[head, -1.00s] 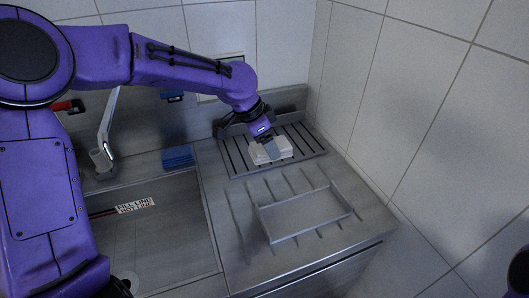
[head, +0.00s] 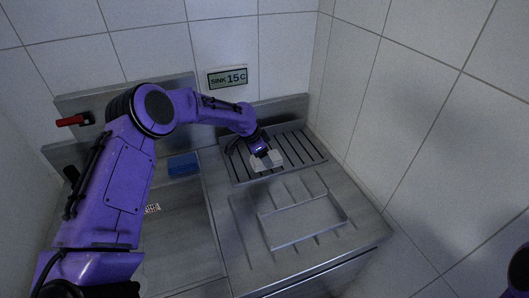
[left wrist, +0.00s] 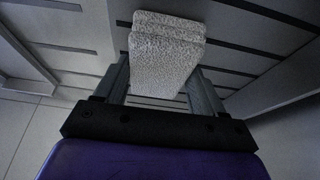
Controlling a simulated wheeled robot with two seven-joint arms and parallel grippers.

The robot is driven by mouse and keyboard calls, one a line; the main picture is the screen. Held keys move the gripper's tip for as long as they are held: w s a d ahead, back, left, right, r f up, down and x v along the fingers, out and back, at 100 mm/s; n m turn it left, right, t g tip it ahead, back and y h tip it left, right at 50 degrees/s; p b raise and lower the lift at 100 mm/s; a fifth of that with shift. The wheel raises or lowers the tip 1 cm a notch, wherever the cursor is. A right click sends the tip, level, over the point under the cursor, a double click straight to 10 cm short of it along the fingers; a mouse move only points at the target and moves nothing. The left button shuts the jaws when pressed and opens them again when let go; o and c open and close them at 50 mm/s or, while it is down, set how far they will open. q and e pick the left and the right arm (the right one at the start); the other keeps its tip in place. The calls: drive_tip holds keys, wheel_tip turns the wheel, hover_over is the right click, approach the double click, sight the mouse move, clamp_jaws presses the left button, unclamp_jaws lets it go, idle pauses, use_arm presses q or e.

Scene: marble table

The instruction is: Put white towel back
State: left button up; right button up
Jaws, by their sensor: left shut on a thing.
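The white towel (head: 272,161) is a small folded stack at the slotted drain rack (head: 312,150) in the head view. It also shows between the fingers in the left wrist view (left wrist: 165,60). My left gripper (head: 261,153) reaches down over the rack from the left and is shut on the towel. The gripper hides part of the towel, and I cannot tell whether the towel touches the rack. My right gripper is not in view; only a dark part of my right arm shows at the lower right corner.
A rectangular raised frame (head: 305,235) lies on the ridged metal counter in front of the rack. The sink basin (head: 180,245) with a blue sponge (head: 183,165) at its back edge is to the left. Tiled walls close off the back and right; a sign (head: 228,77) hangs behind.

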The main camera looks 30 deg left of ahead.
use_arm(q)
drive_tip(key=o, duration=0.9)
drive_tip(key=shift+s, duration=0.1)
drive_tip(key=shift+o, duration=0.5)
drive_tip(key=shift+f, duration=0.1)
drive_tip(key=shift+f+b, duration=0.2)
drive_tip(key=shift+b, duration=0.1)
drive_tip(key=b+v, duration=0.2)
drive_tip(key=v, duration=0.2)
drive_tip(key=shift+a, duration=0.15)
drive_tip(key=b+v, duration=0.1)
drive_tip(key=v, duration=0.4)
drive_tip(key=shift+s+r, duration=0.2)
drive_tip(key=shift+r, duration=0.05)
drive_tip(key=shift+s+a+r, duration=0.15)
drive_tip(key=shift+r, duration=0.3)
